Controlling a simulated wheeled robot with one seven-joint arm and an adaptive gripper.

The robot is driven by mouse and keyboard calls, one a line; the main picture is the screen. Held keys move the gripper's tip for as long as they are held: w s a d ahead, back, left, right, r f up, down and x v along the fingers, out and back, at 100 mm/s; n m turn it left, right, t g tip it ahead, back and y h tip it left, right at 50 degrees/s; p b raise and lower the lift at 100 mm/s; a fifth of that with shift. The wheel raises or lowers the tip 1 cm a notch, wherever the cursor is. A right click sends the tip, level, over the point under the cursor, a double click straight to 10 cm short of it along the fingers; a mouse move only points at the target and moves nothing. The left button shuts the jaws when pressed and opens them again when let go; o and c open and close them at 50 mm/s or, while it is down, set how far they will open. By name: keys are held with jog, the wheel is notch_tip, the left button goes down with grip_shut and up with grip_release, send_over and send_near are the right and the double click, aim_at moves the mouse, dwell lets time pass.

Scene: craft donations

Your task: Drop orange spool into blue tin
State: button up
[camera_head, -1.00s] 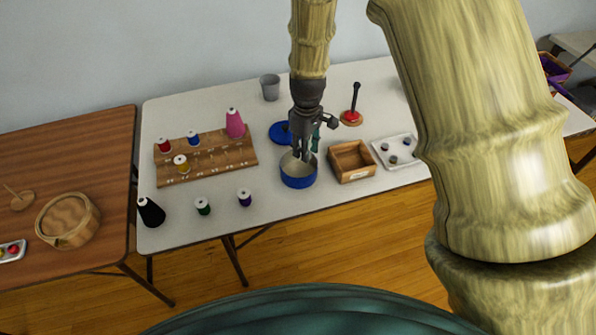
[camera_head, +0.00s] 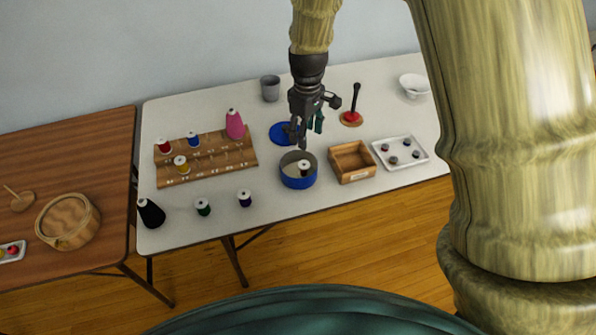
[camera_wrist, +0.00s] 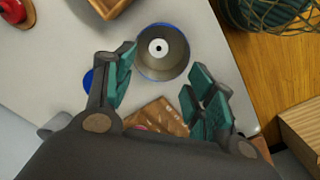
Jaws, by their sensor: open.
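The blue tin (camera_head: 297,183) stands open on the white table. One spool (camera_head: 304,165) stands inside it; its pale top flange shows, but its thread colour is too small and shaded to tell. In the wrist view the tin (camera_wrist: 184,68) holds the same spool (camera_wrist: 158,46), seen as a white disc with a dark centre hole. My gripper (camera_head: 297,142) is above the tin, toward its back edge, with fingers apart and nothing between them. The wrist view also shows the open fingers (camera_wrist: 165,78) on either side of the tin's near side.
A blue lid (camera_head: 281,133) lies behind the tin. A wooden box (camera_head: 352,163) stands close to its right, then a white tray (camera_head: 400,152). A spool rack (camera_head: 206,158) is at left.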

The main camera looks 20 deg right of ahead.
jog(key=shift+r, duration=2.65)
